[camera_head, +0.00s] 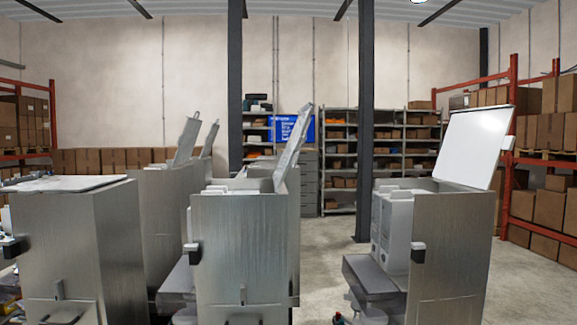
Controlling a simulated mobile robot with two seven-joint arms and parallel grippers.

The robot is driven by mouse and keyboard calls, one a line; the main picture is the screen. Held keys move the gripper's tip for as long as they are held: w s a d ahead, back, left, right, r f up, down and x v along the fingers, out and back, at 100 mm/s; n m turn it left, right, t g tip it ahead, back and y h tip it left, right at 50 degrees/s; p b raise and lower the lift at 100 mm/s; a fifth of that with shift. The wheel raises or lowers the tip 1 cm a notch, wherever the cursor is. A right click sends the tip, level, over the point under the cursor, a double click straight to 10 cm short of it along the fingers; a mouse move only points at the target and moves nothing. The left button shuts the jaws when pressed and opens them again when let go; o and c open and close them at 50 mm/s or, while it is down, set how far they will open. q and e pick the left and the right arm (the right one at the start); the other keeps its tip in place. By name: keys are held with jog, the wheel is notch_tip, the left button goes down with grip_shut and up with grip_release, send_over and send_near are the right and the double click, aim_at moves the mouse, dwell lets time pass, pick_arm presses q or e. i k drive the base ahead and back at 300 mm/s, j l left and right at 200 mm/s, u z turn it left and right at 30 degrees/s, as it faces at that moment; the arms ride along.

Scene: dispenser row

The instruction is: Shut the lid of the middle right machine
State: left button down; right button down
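Several grey metal machines stand in front of me. The machine right of the left front one, near the centre (240,245), seems to be the middle right machine. Its lid (293,147) stands up, tilted to the right and seen nearly edge-on. The right machine (450,250) has its pale lid (478,145) raised, its broad face showing. The left front machine (75,245) has its lid (65,183) lying flat on top. A machine behind (165,215) has a raised lid (186,142). Neither of my grippers shows.
Another raised lid (210,138) shows further back. Free floor (335,250) lies between the central and right machines. Dark posts (364,120) stand behind. Shelves (400,150) and orange racks with boxes (545,205) line the back and right.

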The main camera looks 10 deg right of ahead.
aim_at(295, 139)
jog(key=l+u, duration=0.15)
jog(key=u, duration=0.35)
jog(key=i+l+u, duration=0.1)
jog(key=u, duration=0.35)
jog(key=l+u, duration=0.25)
jog(key=u, duration=0.25)
jog(key=k+l+u, duration=0.2)
jog(key=l, duration=0.15)
jog(key=l+u, duration=0.2)
jog(key=l, duration=0.15)
jog(key=k+l+u, duration=0.15)
jog(key=l, duration=0.15)
jog(key=i, duration=0.05)
